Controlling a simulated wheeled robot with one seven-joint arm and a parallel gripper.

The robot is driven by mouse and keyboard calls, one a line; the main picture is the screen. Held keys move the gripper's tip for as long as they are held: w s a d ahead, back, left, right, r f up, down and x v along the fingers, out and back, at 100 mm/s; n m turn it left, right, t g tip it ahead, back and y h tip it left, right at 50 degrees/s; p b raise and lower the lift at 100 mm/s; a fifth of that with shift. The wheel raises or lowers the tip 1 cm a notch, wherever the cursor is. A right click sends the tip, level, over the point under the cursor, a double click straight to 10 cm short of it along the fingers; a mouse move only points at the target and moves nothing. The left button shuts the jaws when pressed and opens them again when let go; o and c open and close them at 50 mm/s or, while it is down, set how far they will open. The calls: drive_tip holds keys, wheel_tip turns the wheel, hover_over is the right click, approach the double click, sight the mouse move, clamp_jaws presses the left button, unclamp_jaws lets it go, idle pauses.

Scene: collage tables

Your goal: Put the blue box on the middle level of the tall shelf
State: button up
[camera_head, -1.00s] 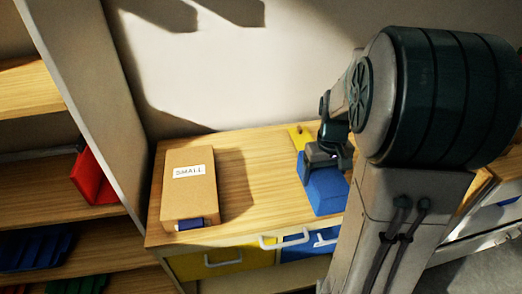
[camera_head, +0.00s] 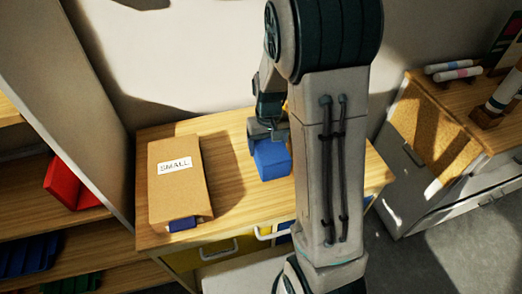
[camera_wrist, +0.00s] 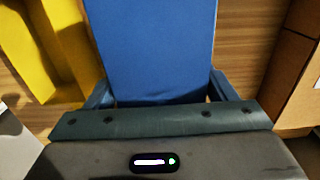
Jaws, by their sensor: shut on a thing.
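The blue box (camera_head: 272,160) is over the wooden tabletop, to the right of a cardboard box. My gripper (camera_head: 268,130) is shut on its upper part from above. In the wrist view the blue box (camera_wrist: 150,45) fills the space between the two fingers. I cannot tell how far its underside is from the tabletop. The tall shelf (camera_head: 60,95) stands at the left edge, only partly in view. One of its boards carries a red bin (camera_head: 68,185), and a blue bin (camera_head: 28,255) sits on the board below.
The cardboard box (camera_head: 178,190) marked SMALL lies on the table (camera_head: 225,150), with a small blue item at its front edge. Drawers (camera_head: 220,250) with handles are below. A yellow object (camera_wrist: 40,45) is beside the blue box in the wrist view. Another cabinet (camera_head: 445,120) stands at right.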

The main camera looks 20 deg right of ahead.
drive_tip(key=shift+w+a+f, duration=0.5)
drive_tip(key=shift+a, duration=0.3)
drive_tip(key=shift+f, duration=0.2)
drive_tip(key=shift+f+p, duration=0.55)
drive_tip(key=shift+f, duration=1.35)
drive_tip(key=shift+f+b, duration=0.25)
drive_tip(key=shift+b, duration=0.05)
drive_tip(key=o, duration=1)
drive_tip(key=shift+r, duration=0.1)
drive_tip(key=shift+o, duration=0.2)
drive_tip(key=shift+r, duration=0.15)
